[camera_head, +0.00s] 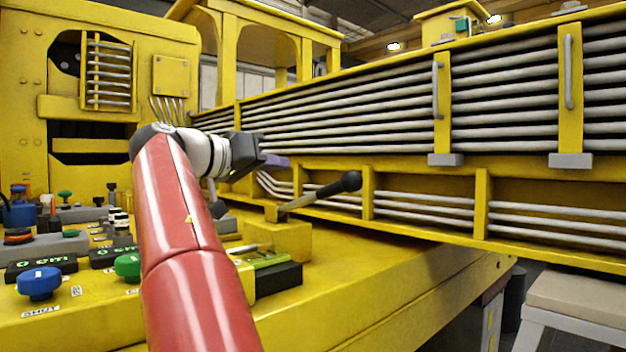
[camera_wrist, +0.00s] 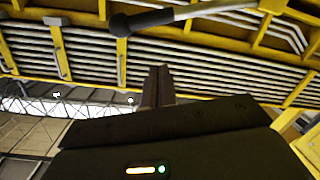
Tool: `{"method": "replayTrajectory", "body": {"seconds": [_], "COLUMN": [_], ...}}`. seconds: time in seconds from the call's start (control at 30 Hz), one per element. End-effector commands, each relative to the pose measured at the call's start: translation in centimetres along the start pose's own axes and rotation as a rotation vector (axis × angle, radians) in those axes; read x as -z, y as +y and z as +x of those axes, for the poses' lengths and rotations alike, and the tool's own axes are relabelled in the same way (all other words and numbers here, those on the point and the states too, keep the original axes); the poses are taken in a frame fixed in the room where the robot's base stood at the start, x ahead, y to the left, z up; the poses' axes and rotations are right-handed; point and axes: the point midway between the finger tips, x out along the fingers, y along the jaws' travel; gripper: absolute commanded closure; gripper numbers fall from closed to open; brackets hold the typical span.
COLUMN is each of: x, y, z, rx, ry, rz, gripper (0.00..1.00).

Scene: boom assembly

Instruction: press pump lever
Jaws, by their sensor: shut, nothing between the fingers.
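The pump lever (camera_head: 318,194) is a grey rod with a black knob at its end. It rises at a slant to the right from a yellow block (camera_head: 285,238) on the console. My gripper (camera_head: 278,161) is above and to the left of the knob in the head view, apart from the lever. Its fingers are shut and empty. In the wrist view the lever (camera_wrist: 160,18) crosses the top, with its black knob just beyond the shut fingertips of my gripper (camera_wrist: 160,72). No contact shows. The lever's pivot is not clear.
A yellow frame with rows of grey pipes (camera_head: 345,115) stands behind the lever. The yellow console holds a blue knob (camera_head: 39,283), a green knob (camera_head: 127,266) and other controls at left. Air around the knob is free.

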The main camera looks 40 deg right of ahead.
Motion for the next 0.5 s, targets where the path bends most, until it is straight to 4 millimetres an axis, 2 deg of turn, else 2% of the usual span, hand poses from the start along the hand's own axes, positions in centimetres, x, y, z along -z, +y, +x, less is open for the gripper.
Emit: {"method": "replayTrajectory", "body": {"seconds": [0.17, 0.5], "x": [1.06, 1.12], "y": [0.45, 0.52], "z": [-1.09, -1.07], "rx": [-0.052, -0.055], "ry": [0.037, 0.038], "rz": [0.043, 0.045], "gripper": [1.0, 1.0]}}
